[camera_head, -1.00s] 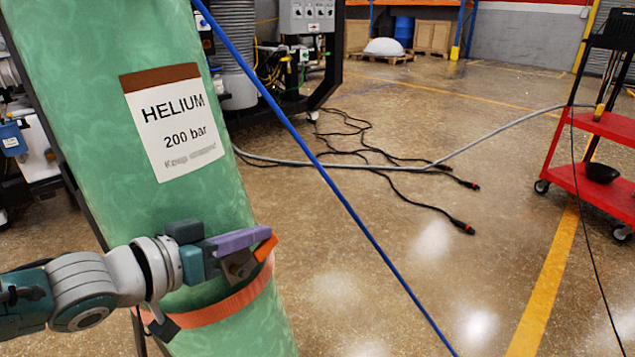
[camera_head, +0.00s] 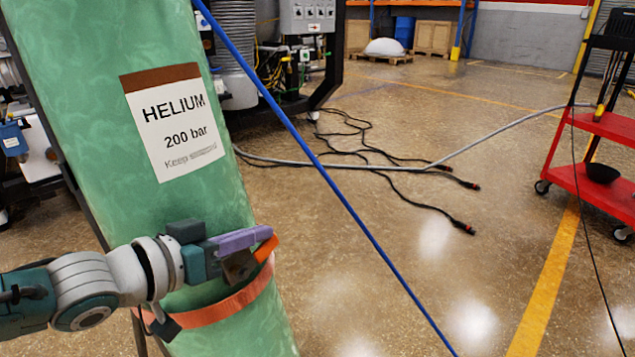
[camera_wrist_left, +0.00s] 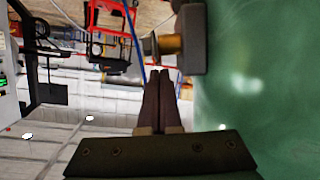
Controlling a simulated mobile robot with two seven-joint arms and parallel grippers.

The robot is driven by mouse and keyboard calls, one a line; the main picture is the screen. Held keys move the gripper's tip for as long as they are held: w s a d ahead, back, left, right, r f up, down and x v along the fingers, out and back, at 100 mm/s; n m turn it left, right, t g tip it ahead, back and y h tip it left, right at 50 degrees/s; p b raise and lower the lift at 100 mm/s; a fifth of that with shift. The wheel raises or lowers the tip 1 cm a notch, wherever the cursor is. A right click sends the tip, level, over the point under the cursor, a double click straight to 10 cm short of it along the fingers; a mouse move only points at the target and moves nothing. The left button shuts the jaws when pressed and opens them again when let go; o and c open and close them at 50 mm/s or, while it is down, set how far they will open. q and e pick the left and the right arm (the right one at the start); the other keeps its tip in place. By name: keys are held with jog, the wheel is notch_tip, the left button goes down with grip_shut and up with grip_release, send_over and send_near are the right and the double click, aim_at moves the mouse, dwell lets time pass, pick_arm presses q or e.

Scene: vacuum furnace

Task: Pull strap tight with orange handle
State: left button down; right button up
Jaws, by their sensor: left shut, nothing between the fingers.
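The orange strap (camera_head: 228,303) runs around the lower part of the tilted green helium cylinder (camera_head: 207,208). The orange handle (camera_head: 266,249) shows at the cylinder's right edge, mostly hidden behind my left gripper (camera_head: 268,235). My left gripper lies across the front of the cylinder with its purple finger just above the handle. Its fingers are closed together and empty. I cannot tell whether they touch the handle. In the left wrist view, the closed fingertips (camera_wrist_left: 160,73) are just below a brownish-orange part (camera_wrist_left: 168,44) beside the green cylinder wall. My right gripper is out of view.
A taut blue line (camera_head: 340,196) crosses diagonally in front of the floor. Black cables (camera_head: 400,177) and a grey hose (camera_head: 500,127) lie behind it. A red cart (camera_head: 600,190) stands at the right. The floor between the cylinder and cart is mostly open.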

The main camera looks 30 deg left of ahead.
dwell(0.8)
pick_arm(q)
jog(key=r+p, duration=0.5)
jog(key=shift+w+a, duration=0.1)
jog(key=shift+a, duration=0.25)
jog(key=s+a+r+p, duration=0.3)
jog(key=s+r+p, duration=0.1)
jog(key=s+r, duration=0.1)
jog(key=shift+v, duration=0.95)
jog(key=shift+d+r, duration=0.1)
jog(key=shift+d, duration=0.15)
jog(key=shift+r, duration=0.1)
